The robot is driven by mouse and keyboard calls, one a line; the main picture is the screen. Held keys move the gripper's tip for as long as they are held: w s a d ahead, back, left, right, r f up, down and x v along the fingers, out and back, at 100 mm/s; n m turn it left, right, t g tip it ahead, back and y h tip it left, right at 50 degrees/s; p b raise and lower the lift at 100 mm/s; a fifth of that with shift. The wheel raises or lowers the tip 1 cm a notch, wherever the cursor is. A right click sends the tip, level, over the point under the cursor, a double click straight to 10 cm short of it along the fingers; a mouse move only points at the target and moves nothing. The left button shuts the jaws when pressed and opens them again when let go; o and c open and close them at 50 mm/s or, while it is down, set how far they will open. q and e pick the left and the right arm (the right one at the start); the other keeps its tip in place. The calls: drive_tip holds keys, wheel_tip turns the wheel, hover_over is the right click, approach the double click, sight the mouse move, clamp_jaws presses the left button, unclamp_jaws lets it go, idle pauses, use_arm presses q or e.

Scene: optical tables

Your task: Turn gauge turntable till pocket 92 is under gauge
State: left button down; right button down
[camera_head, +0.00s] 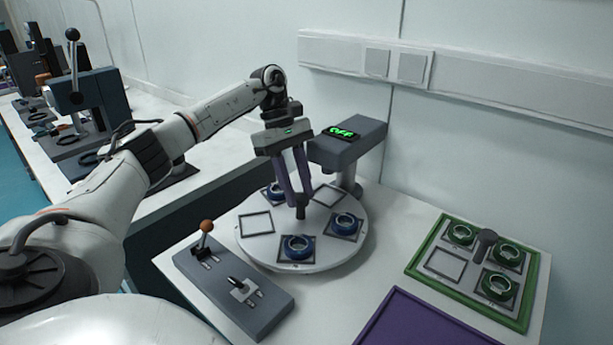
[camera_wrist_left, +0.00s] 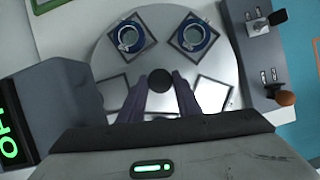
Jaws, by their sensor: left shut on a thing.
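The white round turntable (camera_head: 273,248) has several square pockets, some holding blue rings (camera_head: 299,247) (camera_head: 345,222), others empty (camera_head: 256,223). Pocket numbers are too small to read. My left gripper (camera_head: 300,207) points down at the turntable's centre, shut on the dark central knob (camera_wrist_left: 159,80). The grey gauge (camera_head: 348,148) overhangs the far side, with a green display (camera_head: 342,132) that seems to read OFF. In the left wrist view the gauge (camera_wrist_left: 60,105) is at the left. The pocket under the gauge is partly hidden. My right gripper is not in view.
A grey control box (camera_head: 262,305) with an orange-knobbed lever (camera_head: 207,227) and a black lever stands front left. A green tray (camera_head: 425,270) with several rings and a dark upright handle is at right. A purple tray (camera_head: 420,325) is at the front. A wall stands behind.

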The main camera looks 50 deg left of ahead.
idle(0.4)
use_arm(q)
drive_tip(key=c, duration=1.3)
unclamp_jaws()
drive_tip(key=shift+c, duration=0.2)
drive_tip(key=p+v, duration=0.1)
drive_tip(key=v, duration=0.9)
drive_tip(key=shift+r, duration=0.2)
